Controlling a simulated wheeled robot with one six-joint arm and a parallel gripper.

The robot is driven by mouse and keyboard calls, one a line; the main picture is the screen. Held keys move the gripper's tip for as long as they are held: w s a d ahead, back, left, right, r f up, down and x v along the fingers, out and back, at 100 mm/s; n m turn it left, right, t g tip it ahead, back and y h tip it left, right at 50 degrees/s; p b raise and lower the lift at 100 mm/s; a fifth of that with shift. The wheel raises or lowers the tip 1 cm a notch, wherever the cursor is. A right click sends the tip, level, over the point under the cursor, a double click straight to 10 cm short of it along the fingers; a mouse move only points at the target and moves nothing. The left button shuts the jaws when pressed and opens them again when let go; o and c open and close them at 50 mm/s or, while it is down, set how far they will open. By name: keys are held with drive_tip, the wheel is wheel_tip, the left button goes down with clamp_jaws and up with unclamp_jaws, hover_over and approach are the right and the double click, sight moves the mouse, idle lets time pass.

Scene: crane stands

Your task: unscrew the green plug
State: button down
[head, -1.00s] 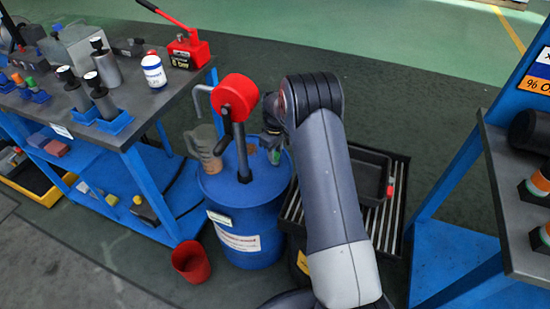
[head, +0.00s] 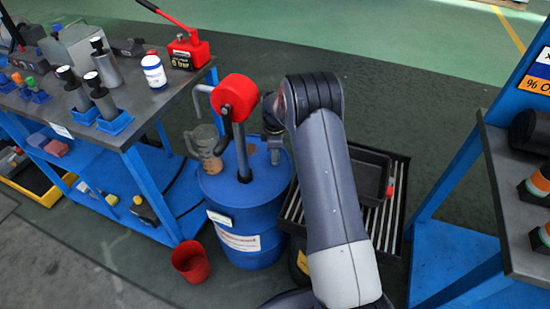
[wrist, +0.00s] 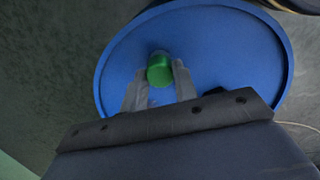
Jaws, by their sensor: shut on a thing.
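The green plug (wrist: 159,69) shows in the wrist view between my fingertips, over the blue drum top (wrist: 215,55). My gripper (wrist: 157,82) is shut on it. I cannot tell whether the plug is still seated in the drum or lifted. In the head view my gripper (head: 274,150) points down at the right side of the blue drum (head: 245,230). The plug is hidden there behind my fingers.
A red-headed pump (head: 235,97) rises from the drum just left of my gripper. A clear jug (head: 204,141) stands at the drum's left side. A red bucket (head: 190,261) is on the floor. A black tray (head: 357,165) lies right, behind my arm.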

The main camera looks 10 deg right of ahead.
drive_tip(key=shift+r+n, duration=0.1)
drive_tip(key=shift+n, duration=0.6)
drive_tip(key=n, duration=0.3)
drive_tip(key=shift+w+n, duration=0.1)
drive_tip(key=shift+n, duration=1)
drive_tip(key=shift+n, duration=1)
drive_tip(key=n, duration=0.3)
